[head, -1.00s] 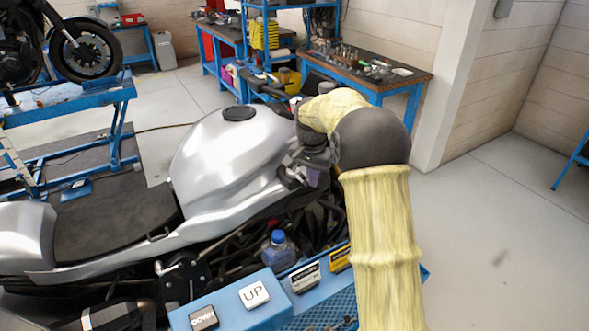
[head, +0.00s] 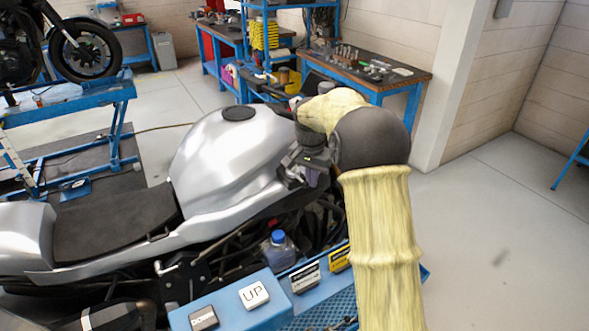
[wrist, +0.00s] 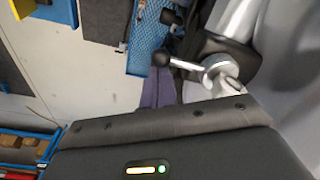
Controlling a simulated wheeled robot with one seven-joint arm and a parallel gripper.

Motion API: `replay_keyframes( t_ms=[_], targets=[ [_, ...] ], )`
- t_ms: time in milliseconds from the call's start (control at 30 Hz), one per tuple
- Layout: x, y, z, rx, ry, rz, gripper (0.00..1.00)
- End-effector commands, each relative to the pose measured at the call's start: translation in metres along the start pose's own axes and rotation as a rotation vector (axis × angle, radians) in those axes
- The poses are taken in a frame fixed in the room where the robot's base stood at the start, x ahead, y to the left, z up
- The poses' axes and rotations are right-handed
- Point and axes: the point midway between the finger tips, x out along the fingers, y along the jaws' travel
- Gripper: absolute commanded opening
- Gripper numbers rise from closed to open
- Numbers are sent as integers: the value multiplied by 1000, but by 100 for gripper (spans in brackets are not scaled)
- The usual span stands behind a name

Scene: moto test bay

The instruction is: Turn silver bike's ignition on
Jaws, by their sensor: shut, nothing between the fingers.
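The silver bike (head: 225,150) stands across the left and middle of the head view, its grey tank and dark seat facing me. My gripper (head: 311,178) is beside the front right of the tank, pointing down. Its purple fingers (wrist: 158,88) show in the wrist view, shut and empty. Just beyond them is a dark ball-ended lever (wrist: 175,61) joined to a silver fitting on the bike. I cannot tell whether the fingers touch the lever. I cannot make out the ignition or its key; my arm covers part of the bike's front.
A blue lift box with UP (head: 255,295) and DOWN (head: 203,318) buttons is in the foreground. A blue-capped bottle (head: 279,251) stands beside the bike. A workbench with tools (head: 365,68) is behind.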

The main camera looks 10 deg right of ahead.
Motion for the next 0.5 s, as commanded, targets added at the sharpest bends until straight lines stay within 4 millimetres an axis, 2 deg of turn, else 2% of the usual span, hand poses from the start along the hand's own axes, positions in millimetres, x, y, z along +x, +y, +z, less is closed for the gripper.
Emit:
replay_keyframes(
  t_ms=[500],
  targets=[
    [-1, -1, 10, 0, 0, 0, 0]
  ],
)
